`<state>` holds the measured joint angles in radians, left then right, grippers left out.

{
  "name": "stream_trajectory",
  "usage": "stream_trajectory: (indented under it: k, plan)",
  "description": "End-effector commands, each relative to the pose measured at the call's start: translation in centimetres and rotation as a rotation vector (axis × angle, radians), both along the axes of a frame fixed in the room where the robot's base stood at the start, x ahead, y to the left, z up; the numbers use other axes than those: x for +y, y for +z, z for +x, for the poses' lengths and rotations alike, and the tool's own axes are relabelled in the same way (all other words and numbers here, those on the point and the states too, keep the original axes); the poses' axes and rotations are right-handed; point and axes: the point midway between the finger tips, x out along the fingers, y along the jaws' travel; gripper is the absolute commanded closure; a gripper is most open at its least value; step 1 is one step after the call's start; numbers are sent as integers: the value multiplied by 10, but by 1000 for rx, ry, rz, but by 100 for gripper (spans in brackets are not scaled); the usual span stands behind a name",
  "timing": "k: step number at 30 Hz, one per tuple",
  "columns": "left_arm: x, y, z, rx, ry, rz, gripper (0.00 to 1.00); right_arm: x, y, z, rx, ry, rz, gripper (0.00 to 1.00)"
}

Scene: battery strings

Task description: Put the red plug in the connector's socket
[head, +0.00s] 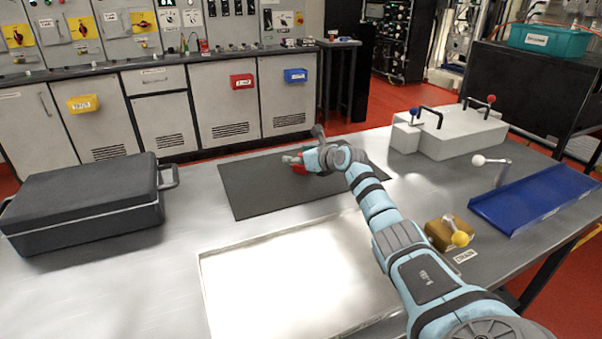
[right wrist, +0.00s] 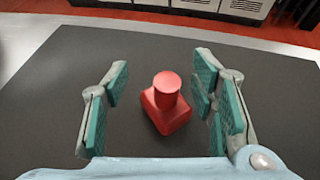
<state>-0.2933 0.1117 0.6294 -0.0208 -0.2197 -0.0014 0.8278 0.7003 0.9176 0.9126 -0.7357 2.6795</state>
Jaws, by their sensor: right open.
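The red plug (right wrist: 168,106) stands on the dark grey mat (right wrist: 60,90), a block-like base with a round top. In the head view the plug (head: 299,168) is mostly hidden by my right gripper (head: 304,153). In the right wrist view the right gripper (right wrist: 162,74) is open, its green-padded fingers on either side of the plug with gaps on both sides. A light grey block (head: 462,135) with black handles and blue and red knobs sits at the table's far right; I cannot tell whether it is the connector. No socket is clearly visible. My left gripper is out of view.
A black case (head: 85,205) lies at the left of the steel table. A bright shallow tray (head: 205,290) is in front of the mat.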

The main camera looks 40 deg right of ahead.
Motion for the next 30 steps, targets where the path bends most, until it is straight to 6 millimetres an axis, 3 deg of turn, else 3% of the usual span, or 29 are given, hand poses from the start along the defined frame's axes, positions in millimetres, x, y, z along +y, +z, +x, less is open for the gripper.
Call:
stream_trajectory:
  k: [4,13,25,30]
  plan:
    - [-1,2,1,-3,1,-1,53,0,2,0,0,-1,-1,51]
    - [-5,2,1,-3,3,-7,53,0,1,-1,0,0,0,99]
    - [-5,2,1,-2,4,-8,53,0,1,-1,3,0,1,100]
    - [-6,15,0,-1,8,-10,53,0,27,-1,0,1,0,100]
